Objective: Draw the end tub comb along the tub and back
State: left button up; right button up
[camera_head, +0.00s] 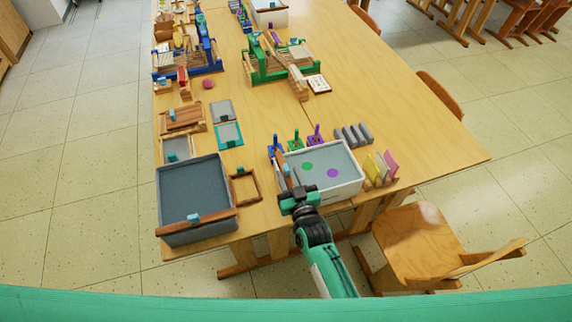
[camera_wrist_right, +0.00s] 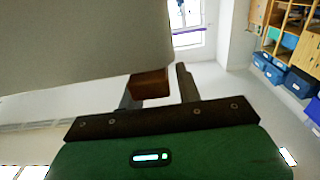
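The white-walled tub (camera_head: 338,192) stands at the table's near edge, with green and purple spots on its grey surface. A comb with a brown wooden bar (camera_head: 280,163) lies across its left end. My right gripper (camera_head: 298,192) is at the tub's near left corner, by the near end of this bar. In the right wrist view, a brown block (camera_wrist_right: 150,83), which looks like the bar's end, is between the two parted fingers. A narrow gap shows beside the right finger. Contact with the left finger is unclear. My left gripper is out of view.
A dark grey tub (camera_head: 163,196) with a brown bar (camera_head: 200,220) stands to the left. A small wooden frame (camera_head: 244,187) lies between the tubs. Colored cards (camera_head: 381,168) stand right of the white tub. A chair (camera_head: 418,238) stands in front. The table's right side is clear.

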aim_at(288, 172)
jog(key=shift+x, duration=1.8)
jog(key=shift+c, duration=0.2)
grip_shut()
